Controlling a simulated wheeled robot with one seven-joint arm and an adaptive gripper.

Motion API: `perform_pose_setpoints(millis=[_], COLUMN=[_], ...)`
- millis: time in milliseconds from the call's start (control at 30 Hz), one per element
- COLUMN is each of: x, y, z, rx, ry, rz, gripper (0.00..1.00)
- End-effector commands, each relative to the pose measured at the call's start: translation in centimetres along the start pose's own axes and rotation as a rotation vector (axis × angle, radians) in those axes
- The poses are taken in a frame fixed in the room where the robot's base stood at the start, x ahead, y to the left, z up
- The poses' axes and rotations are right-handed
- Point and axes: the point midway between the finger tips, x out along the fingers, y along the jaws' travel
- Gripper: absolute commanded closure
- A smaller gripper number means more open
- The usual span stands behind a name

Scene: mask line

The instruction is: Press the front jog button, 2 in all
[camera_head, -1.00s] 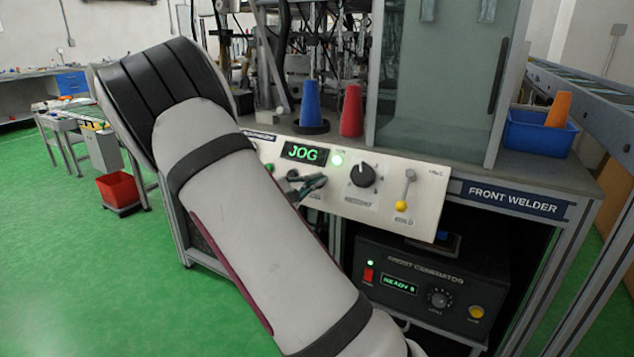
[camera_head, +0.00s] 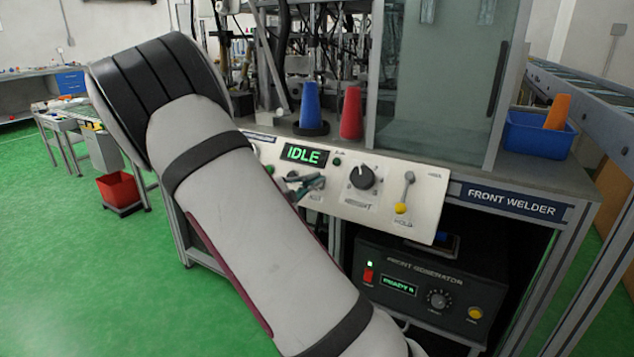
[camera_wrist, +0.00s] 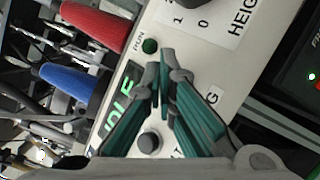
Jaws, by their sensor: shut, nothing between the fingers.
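My gripper (camera_head: 318,182) is shut and empty, with its fingertips close in front of the sloped white control panel (camera_head: 425,185) of the front welder. In the wrist view my gripper (camera_wrist: 163,62) points at the panel between the display and a partly covered label ending in "G". The fingers cover the panel behind them, and I cannot see the jog button for certain. A dark round button (camera_wrist: 149,142) shows beside the fingers. The display (camera_head: 304,154) reads IDLE, and the small lamp (camera_head: 337,162) is unlit. I cannot tell whether the fingertips touch anything.
A blue cone (camera_head: 310,103) and a red cone (camera_head: 350,115) stand behind the panel. The front generator (camera_head: 420,285) sits below.

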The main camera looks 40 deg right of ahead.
Motion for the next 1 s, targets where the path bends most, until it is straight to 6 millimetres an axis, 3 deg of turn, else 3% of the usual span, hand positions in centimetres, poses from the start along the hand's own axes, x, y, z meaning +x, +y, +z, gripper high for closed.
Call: perform_pose_setpoints(millis=[267,733,1000], x=[-0.3,-3.1,-3.5], y=[0.2,2.4,2.5], z=[0.2,2.3,2.5], rx=[0.000,0.000,-0.001], ry=[0.001,0.002,0.000], rz=[0.000,0.000,0.000], gripper=[1.00,1.00,1.00])
